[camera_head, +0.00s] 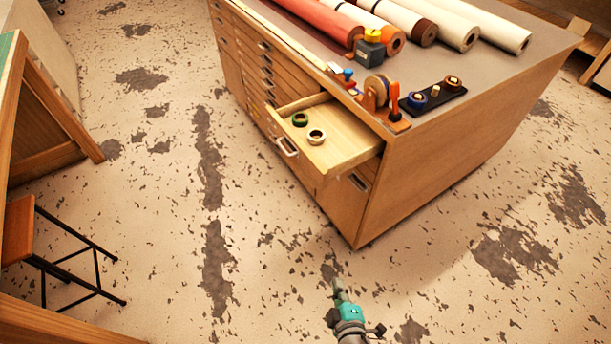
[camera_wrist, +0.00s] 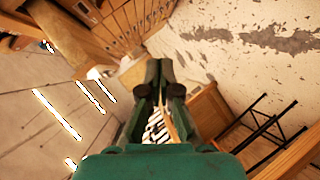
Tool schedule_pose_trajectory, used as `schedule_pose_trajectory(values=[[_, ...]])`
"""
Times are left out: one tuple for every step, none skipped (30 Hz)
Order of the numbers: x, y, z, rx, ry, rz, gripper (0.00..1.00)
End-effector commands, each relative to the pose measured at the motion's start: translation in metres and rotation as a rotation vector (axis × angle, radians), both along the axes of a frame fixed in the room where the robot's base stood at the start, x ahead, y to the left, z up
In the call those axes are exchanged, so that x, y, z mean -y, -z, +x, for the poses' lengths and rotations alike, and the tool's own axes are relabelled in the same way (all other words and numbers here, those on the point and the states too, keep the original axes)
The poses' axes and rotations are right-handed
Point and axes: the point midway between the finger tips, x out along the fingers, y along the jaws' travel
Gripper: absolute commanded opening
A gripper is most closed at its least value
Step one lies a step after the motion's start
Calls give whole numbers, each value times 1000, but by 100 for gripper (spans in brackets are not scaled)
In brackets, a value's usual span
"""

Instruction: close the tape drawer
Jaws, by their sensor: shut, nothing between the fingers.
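The tape drawer (camera_head: 340,137) is pulled out from the wooden cabinet (camera_head: 420,175) in the head view. A green tape roll (camera_head: 300,120) and a pale tape roll (camera_head: 316,136) lie inside it. The drawer's front panel has a light handle (camera_head: 287,147). My gripper (camera_head: 337,283) is at the bottom of the head view, in front of the cabinet and apart from the drawer. In the wrist view my gripper (camera_wrist: 160,68) has its dark fingers together with nothing held. I cannot make out the tape drawer in the wrist view.
Several large rolls (camera_head: 400,20) lie on the cabinet top, with a tape dispenser (camera_head: 376,92) and a dark tray (camera_head: 432,96) near its front edge. A stool (camera_head: 60,255) stands at the left. The speckled floor (camera_head: 170,200) between is clear.

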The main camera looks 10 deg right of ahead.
Motion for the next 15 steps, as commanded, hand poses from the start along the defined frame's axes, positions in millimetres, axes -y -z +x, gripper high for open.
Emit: schedule_pose_trajectory(values=[[-8, -3, 21, 18, 0, -49, 0], [-11, -6, 31, 28, 4, -83, 0], [-15, -9, 45, 40, 11, -127, 0], [-19, -12, 55, 50, 17, -159, 0], [-23, -16, 64, 61, 25, -191, 0], [-29, -22, 78, 78, 35, -233, 0], [-33, -27, 87, 90, 46, -263, 0], [-38, -33, 96, 104, 55, -292, 0], [-45, -41, 108, 123, 71, -330, 0], [-50, -48, 117, 138, 82, -358, 0], [-56, -55, 125, 152, 96, -384, 0], [-63, -65, 135, 171, 113, -416, 0], [-69, -73, 141, 186, 127, -438, 0], [-74, -80, 147, 199, 141, -458, 0], [-81, -90, 154, 216, 157, -482, 0]])
